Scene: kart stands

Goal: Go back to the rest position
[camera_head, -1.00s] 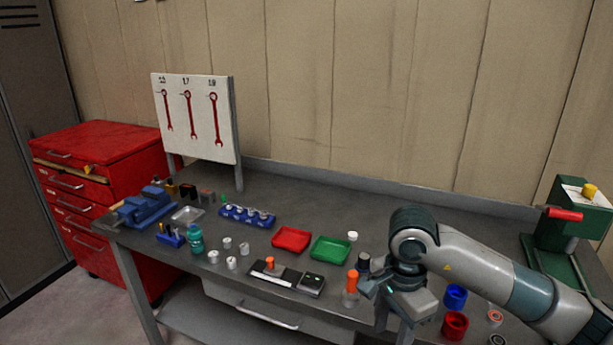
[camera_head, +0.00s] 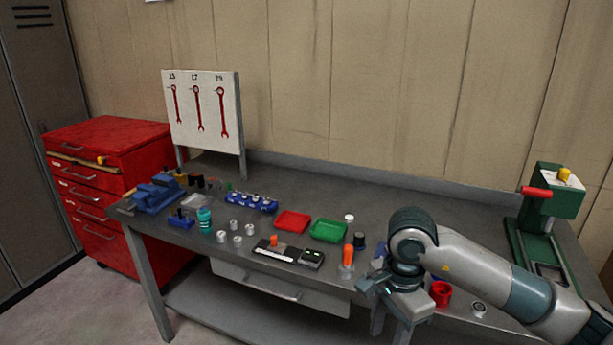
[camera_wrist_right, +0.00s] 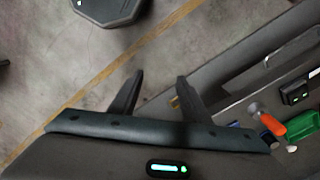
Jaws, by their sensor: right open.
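My right arm comes in from the right in the head view, over the bench's front right part. My right gripper (camera_wrist_right: 155,92) shows in the right wrist view with its two fingers apart and nothing between them. Below them is floor, with the bench edge to the right. My left gripper is not in view.
The bench (camera_head: 390,215) carries a red tray (camera_head: 292,222), a green tray (camera_head: 328,231), an orange-handled tool (camera_head: 347,258), a red cup (camera_head: 441,293) and a green press (camera_head: 540,215). A red drawer cabinet (camera_head: 110,150) stands left.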

